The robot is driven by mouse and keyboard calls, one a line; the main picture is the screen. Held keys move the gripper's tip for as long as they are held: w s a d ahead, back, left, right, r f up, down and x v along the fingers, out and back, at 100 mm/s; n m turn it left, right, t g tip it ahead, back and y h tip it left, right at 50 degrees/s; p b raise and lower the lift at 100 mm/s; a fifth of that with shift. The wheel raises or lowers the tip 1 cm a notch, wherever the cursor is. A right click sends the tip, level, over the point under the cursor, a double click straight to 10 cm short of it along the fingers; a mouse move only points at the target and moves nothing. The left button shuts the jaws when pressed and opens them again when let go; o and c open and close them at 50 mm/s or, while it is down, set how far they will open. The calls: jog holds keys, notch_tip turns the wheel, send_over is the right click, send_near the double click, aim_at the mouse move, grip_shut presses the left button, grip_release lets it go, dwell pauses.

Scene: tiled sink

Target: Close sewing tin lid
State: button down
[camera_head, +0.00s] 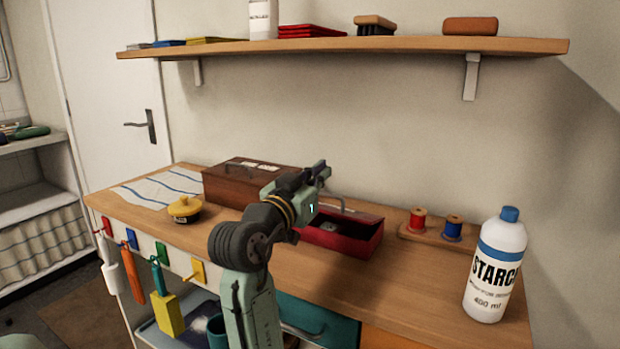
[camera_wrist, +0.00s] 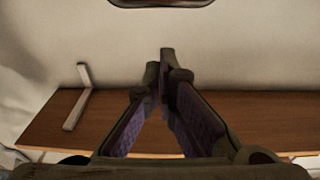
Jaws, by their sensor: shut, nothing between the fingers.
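The red sewing tin (camera_head: 362,241) sits on the wooden worktop, just right of and behind my arm in the head view. Its inside shows in part, with a small grey item (camera_head: 327,229) in it. A curved grey handle (camera_head: 338,203) shows at the back of the tin, just below my gripper. My arm hides the tin's left part, and I cannot tell the lid's exact angle. My gripper (camera_head: 322,170) is above the tin's back left, shut and empty. Its fingertips also meet in the wrist view (camera_wrist: 161,65), where no tin can be made out.
A brown wooden box (camera_head: 228,187) stands close left of my gripper. A spool stand (camera_head: 437,236) and a starch bottle (camera_head: 495,265) stand to the right. A wall shelf (camera_head: 340,46) hangs above; worktop in front right is clear.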

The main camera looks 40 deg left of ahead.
aim_at(324, 209)
jog(key=p+x, duration=0.1)
jog(key=x, duration=0.3)
jog(key=shift+r, duration=0.15)
jog(key=shift+s+f, duration=0.3)
jog(key=shift+f, duration=0.25)
jog(key=shift+s+f, duration=0.35)
jog(key=shift+f, duration=0.25)
jog(key=shift+s+d+f, duration=0.2)
jog(key=shift+s+f, duration=0.2)
jog(key=shift+f, duration=0.35)
jog(key=shift+s+d+f+b, duration=0.1)
jog(key=shift+s+f+b, duration=0.35)
jog(key=shift+f+b, duration=0.2)
jog(key=shift+s+d+f+b, duration=0.1)
jog(key=shift+s+f+b, duration=0.35)
jog(key=shift+f+b, duration=0.15)
jog(key=shift+r, duration=0.15)
